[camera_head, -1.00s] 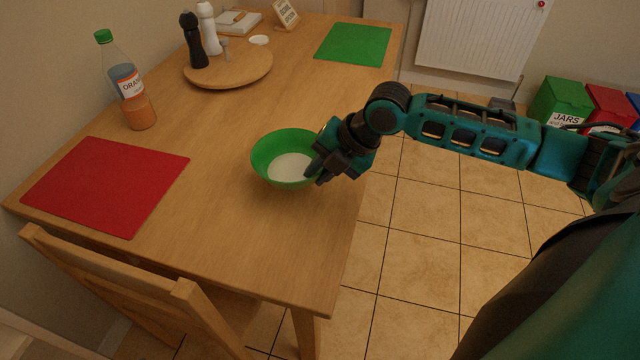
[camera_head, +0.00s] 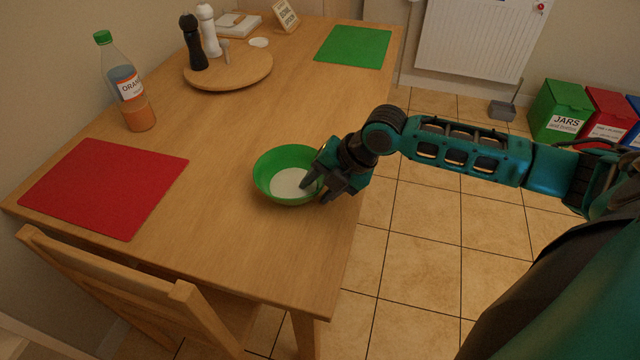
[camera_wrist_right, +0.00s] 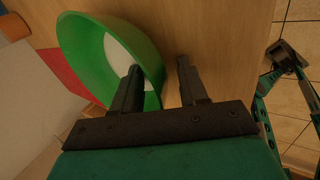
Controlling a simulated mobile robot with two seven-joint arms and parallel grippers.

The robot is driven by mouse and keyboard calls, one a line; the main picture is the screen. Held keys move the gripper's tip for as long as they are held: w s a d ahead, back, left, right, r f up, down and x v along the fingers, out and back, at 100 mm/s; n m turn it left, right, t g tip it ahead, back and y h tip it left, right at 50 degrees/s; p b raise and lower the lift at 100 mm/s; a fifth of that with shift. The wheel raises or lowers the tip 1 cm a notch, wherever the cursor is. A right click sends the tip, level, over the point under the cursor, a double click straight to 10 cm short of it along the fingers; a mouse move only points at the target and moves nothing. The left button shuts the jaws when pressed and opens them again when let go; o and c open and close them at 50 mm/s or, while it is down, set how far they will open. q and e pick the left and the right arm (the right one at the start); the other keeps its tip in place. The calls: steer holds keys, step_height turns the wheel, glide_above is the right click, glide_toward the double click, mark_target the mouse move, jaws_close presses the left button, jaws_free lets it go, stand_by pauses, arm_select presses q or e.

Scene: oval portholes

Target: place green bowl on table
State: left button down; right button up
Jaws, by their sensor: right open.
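The green bowl (camera_head: 271,163) with a white inside bottom sits on the wooden table (camera_head: 215,190), near its right edge. It also shows in the right wrist view (camera_wrist_right: 85,50). My right gripper (camera_head: 322,190) is at the bowl's right side. In the right wrist view its two fingers (camera_wrist_right: 160,82) are spread, one over the inside of the bowl and one outside, with the bowl's rim between them. Whether either finger touches the wall I cannot tell.
A red placemat (camera_head: 105,185) lies left of the bowl, a green placemat (camera_head: 354,46) at the far end. A bottle (camera_head: 128,88) and a round wooden tray (camera_head: 235,76) with shakers stand at the back left. A chair (camera_head: 130,290) stands at the near edge.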

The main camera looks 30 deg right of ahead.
arm_select(q)
steer(key=shift+s+a+r+p, duration=0.35)
steer(key=shift+a+p, duration=0.2)
steer(key=shift+p, duration=0.6)
arm_select(e)
steer(key=v, duration=1.2)
arm_select(q)
steer(key=shift+r, duration=0.1)
